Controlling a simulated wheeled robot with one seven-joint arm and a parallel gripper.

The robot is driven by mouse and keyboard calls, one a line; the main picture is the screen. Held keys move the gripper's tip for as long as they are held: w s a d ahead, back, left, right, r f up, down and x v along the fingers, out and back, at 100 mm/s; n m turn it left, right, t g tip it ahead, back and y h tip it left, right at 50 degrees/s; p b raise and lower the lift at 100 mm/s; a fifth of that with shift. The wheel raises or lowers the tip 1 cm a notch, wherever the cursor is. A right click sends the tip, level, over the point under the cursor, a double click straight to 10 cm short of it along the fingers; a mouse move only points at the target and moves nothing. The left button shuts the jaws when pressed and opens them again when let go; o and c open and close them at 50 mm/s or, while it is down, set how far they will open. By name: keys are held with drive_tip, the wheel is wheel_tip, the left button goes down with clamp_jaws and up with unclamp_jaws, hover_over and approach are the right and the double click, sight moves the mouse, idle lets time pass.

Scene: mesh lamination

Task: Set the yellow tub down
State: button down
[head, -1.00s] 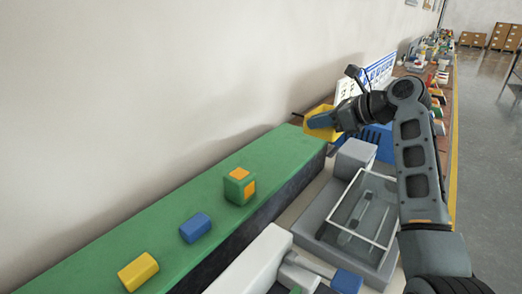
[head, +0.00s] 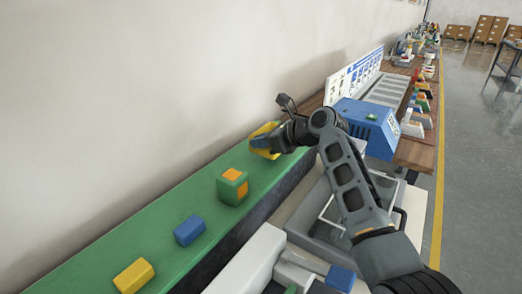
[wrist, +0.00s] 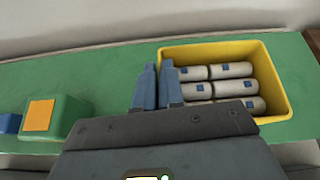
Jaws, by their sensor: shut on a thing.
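The yellow tub (head: 266,128) is at the far part of the green bench top (head: 165,205) in the head view, partly hidden by my gripper. In the wrist view the tub (wrist: 275,80) is upright over the green top and holds several pale cylinders with blue squares. My gripper (wrist: 158,82) is shut on the tub's left wall, one blue finger on each side; it also shows in the head view (head: 262,143). I cannot tell whether the tub's base touches the green top.
A green and orange block (head: 232,187) stands left of the tub, then a blue block (head: 189,230) and a yellow block (head: 134,276) nearer. The wall runs close behind. A blue machine (head: 365,125) stands to the right. Green top is clear between tub and green block.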

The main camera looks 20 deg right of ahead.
sight(261, 155)
drive_tip(key=shift+f, duration=1.55)
drive_tip(key=c, duration=1.2)
unclamp_jaws()
drive_tip(key=shift+f, duration=0.1)
drive_tip(key=shift+c, duration=0.2)
drive_tip(key=v, duration=1.2)
drive_tip(key=shift+s, duration=0.1)
